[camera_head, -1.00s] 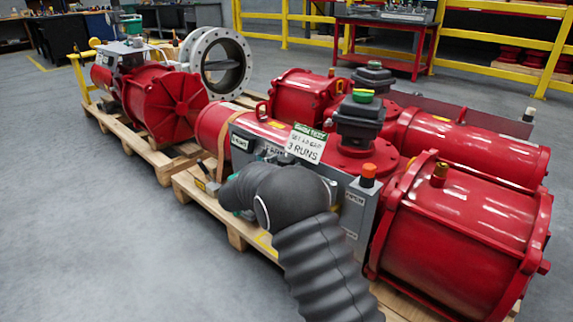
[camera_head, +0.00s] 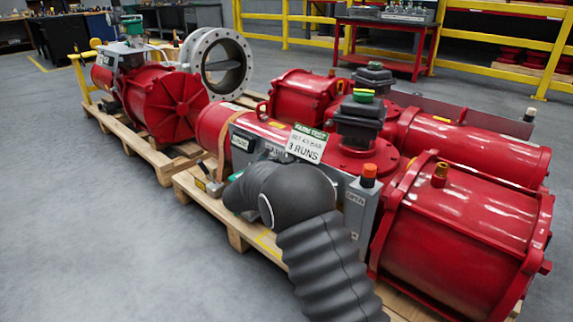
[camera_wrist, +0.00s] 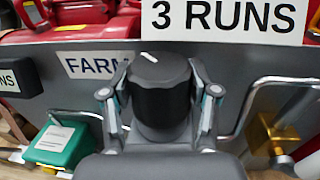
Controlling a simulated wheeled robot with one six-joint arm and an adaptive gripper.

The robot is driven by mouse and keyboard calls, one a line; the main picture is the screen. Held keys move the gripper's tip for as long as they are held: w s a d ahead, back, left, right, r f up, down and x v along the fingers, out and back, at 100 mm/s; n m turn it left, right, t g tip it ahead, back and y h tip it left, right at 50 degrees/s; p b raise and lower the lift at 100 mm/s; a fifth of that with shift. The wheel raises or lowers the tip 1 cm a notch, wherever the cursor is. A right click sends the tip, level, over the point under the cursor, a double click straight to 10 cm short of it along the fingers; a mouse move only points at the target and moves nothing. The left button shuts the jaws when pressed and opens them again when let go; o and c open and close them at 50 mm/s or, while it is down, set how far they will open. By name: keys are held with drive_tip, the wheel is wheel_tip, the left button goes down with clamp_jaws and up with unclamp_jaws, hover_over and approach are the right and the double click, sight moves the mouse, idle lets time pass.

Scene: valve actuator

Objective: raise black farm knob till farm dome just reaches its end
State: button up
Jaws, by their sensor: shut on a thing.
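The black knob (camera_wrist: 160,95) stands in front of a grey panel in the wrist view, with a short white mark on its top. The FARM label (camera_wrist: 90,65) is behind it, partly covered by it. My gripper (camera_wrist: 160,100) has one finger on each side of the knob and is shut on it. In the head view my dark arm hides the knob and gripper. A green-topped dome (camera_head: 363,96) sits on a black housing on the near red actuator. A second dome (camera_head: 375,66) sits on the actuator behind. I cannot tell which one is the farm dome.
A sign reading 3 RUNS (camera_wrist: 222,15) hangs just above the knob. A green block (camera_wrist: 60,145) is at left and a brass fitting (camera_wrist: 272,135) at right, with metal tubes close by. An orange-topped post (camera_head: 368,175) stands right of my arm.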

drive_tip(key=o, duration=1.2)
drive_tip(key=shift+d, duration=0.1)
drive_tip(key=v, duration=1.2)
drive_tip(key=shift+s, duration=0.1)
